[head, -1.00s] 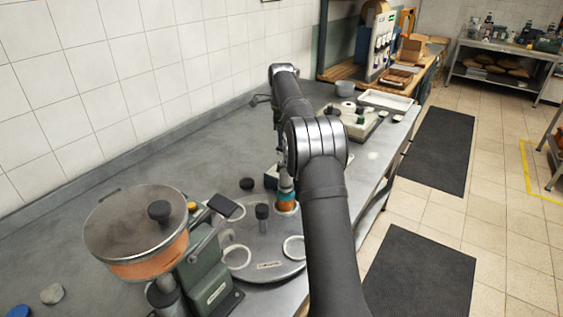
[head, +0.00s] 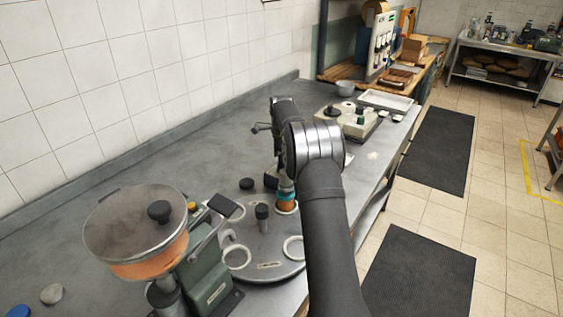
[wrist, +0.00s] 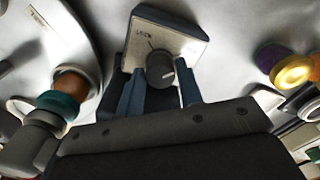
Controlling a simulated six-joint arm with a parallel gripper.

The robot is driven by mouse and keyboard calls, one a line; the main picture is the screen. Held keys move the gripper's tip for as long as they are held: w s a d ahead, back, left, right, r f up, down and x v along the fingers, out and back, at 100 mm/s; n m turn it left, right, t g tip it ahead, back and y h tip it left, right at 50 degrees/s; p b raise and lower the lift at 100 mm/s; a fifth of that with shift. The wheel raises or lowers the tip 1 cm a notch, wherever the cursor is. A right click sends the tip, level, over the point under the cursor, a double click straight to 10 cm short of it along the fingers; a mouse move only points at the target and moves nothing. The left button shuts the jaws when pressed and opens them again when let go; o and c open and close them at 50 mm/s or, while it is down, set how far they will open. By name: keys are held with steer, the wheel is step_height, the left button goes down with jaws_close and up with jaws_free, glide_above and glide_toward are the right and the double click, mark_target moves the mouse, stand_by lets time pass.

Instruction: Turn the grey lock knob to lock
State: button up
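The grey lock knob (wrist: 160,68) is a round dark knob with a pale pointer mark, set on a small box with a pale top plate (wrist: 180,36) in the wrist view. My gripper (wrist: 160,92) has its two blue fingers spread apart, one on each side of the knob's near side. I cannot tell whether either finger touches it. In the head view the blue-grey box (head: 271,181) shows only in part beside the turntable. The knob and my fingertips are hidden there by my arm.
A jar with a teal band and orange contents (head: 286,197) stands on the round grey turntable (head: 262,266), close by the box. A filler with an orange hopper (head: 140,262) stands front left. Purple and yellow round pieces (wrist: 292,70) lie right of the knob. The back left bench is clear.

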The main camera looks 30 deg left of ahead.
steer(key=c, duration=0.5)
steer(key=shift+n, duration=0.3)
steer(key=n, duration=0.3)
steer(key=shift+n, duration=0.3)
steer(key=n, duration=0.3)
steer(key=shift+n, duration=0.3)
steer(key=n, duration=0.5)
steer(key=shift+n, duration=2.4)
